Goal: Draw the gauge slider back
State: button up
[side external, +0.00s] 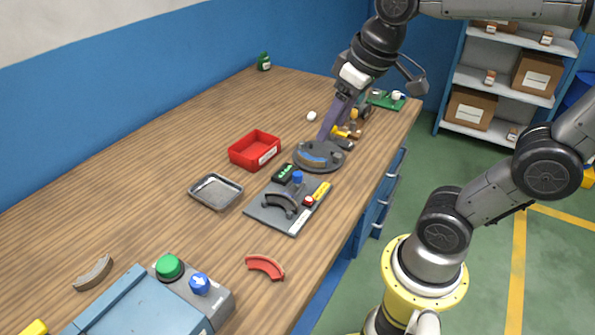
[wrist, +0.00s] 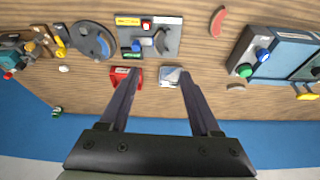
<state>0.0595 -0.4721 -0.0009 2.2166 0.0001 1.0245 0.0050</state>
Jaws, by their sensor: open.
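No part is plainly marked as the gauge slider. A grey plate (side external: 267,214) carries a dark curved piece (side external: 280,203), a blue knob (side external: 298,177), a red button (side external: 308,201), a yellow bar (side external: 321,191) and a dark block with green marks (side external: 283,172). The plate also shows at the top of the wrist view (wrist: 168,50). Beyond it is a round grey disc (side external: 331,163) with a blue arc (side external: 311,160). My gripper (side external: 325,135) is open and empty, its fingers above the bench by the disc in the side view; in the wrist view they are wide apart (wrist: 157,74).
A red tray (side external: 246,160) and a metal tray (side external: 198,198) sit left of the plate. A blue box (side external: 130,304) with a green button (side external: 169,267) and a red arc piece (side external: 266,266) are nearer. Small items crowd the far end. The bench's left side is mostly clear.

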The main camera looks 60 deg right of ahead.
jog(key=w+d+f+m+g, duration=0.15)
jog(key=w+d, duration=0.25)
jog(key=w, duration=0.4)
jog(key=g, duration=0.3)
send_over(298, 173)
notch_tip(298, 173, down, 7)
jog(key=shift+m, duration=0.35)
notch_tip(298, 173, down, 13)
jog(key=shift+a+f, duration=0.1)
jog(key=shift+f, duration=0.1)
grip_shut()
dwell(0.4)
